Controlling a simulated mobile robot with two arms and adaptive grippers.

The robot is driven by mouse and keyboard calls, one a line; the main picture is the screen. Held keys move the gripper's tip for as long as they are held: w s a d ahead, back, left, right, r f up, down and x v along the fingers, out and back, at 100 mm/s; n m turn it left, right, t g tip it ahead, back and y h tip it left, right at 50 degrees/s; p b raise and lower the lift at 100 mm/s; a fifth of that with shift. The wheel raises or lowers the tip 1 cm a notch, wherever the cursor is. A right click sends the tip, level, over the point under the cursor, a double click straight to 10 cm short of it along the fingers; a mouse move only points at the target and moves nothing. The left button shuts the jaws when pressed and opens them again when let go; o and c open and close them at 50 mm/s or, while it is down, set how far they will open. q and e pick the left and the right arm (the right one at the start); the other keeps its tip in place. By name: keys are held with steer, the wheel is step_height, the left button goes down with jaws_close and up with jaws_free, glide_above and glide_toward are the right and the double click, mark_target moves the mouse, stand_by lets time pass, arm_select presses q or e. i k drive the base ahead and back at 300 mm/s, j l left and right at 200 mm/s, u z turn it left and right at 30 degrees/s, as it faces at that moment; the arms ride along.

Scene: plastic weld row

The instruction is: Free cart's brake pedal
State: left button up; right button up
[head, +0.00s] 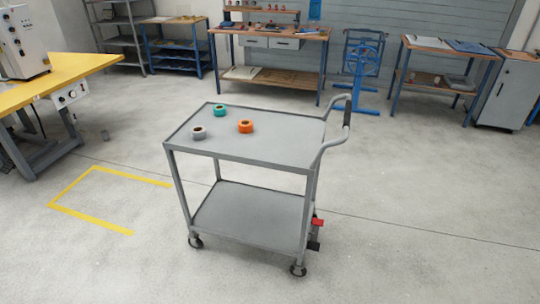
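A grey two-shelf cart (270,152) stands in the middle of the head view, with its push handle (347,118) on the right side. Low at its right end, near the caster, is a small red pedal (318,222). A small black piece (313,245) sits just below the red one. I cannot tell from here how far the pedal is pressed. Three rolls lie on the top shelf: teal (220,111), orange (246,127) and grey (199,133). The lower shelf (250,213) is empty. Neither of my grippers is in view.
Yellow tape (92,216) marks a corner on the floor left of the cart. A yellow-topped bench (75,70) with a machine stands at the left. Workbenches (270,34), a blue stand (362,65) and a grey cabinet (508,92) line the back. Floor around the cart is clear.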

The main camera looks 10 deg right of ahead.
mark_target(312, 244)
steer(key=i+l+u, duration=0.1)
steer(key=i+l, duration=0.15)
steer(key=l, duration=0.4)
steer(key=i+l+u, duration=0.15)
steer(key=l, duration=0.55)
steer(key=i+l+u, duration=0.1)
steer(key=l, duration=0.6)
steer(key=i+l+u, duration=0.15)
steer(key=l, duration=0.6)
steer(key=i+l+u, duration=0.1)
steer(key=l, duration=0.65)
steer(key=i+l+u, duration=0.15)
steer(key=l, duration=0.6)
